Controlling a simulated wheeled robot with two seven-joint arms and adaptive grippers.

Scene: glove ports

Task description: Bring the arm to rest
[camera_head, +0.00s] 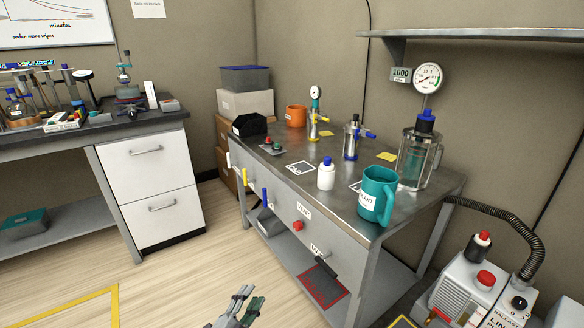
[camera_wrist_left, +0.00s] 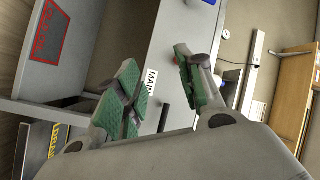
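My left gripper (camera_head: 248,297) shows at the bottom edge of the head view, in front of the steel bench and low over the wood floor. In the left wrist view my left gripper (camera_wrist_left: 165,88) has its green-padded fingers spread apart, with nothing held between them. The bench's front panel with the MAIN label (camera_wrist_left: 148,82) lies beyond the fingers, and the gripper looks clear of it. Most of my left arm is out of the head view. My right gripper shows in neither view.
The steel bench (camera_head: 278,168) carries a teal mug (camera_head: 377,195), a white bottle (camera_head: 326,175) and glassware. Its front has a red knob (camera_head: 297,226) and several handles. A pump unit (camera_head: 482,280) stands at the right. The floor (camera_head: 190,270) left of the bench is open.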

